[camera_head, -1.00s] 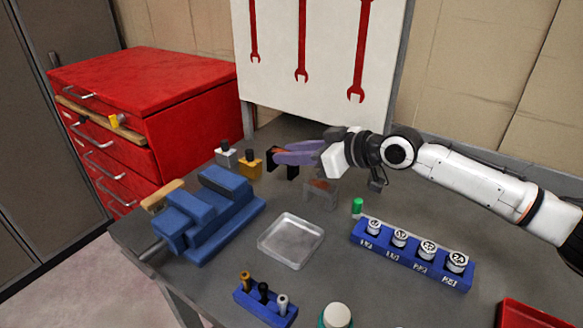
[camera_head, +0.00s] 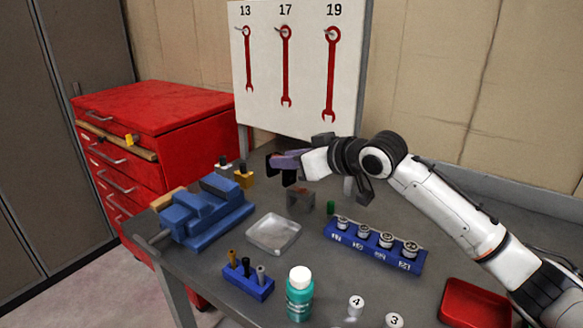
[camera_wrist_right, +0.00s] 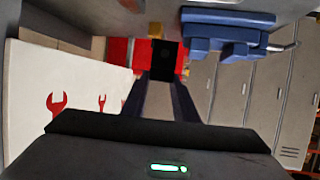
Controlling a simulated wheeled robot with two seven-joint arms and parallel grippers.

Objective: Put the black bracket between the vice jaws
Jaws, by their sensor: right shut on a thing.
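My right gripper (camera_head: 284,160) is shut on the black bracket (camera_head: 289,177) and holds it above the back of the bench. In the right wrist view, the bracket (camera_wrist_right: 163,57) shows dark between the tips of the two fingers. The blue vice (camera_head: 207,212) stands at the left end of the bench, to the left of and nearer than the gripper. The vice (camera_wrist_right: 228,32) also shows at the top of the right wrist view. The gap between its jaws is hard to make out. My left gripper is not in view.
A grey block (camera_head: 301,201) sits below the gripper.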

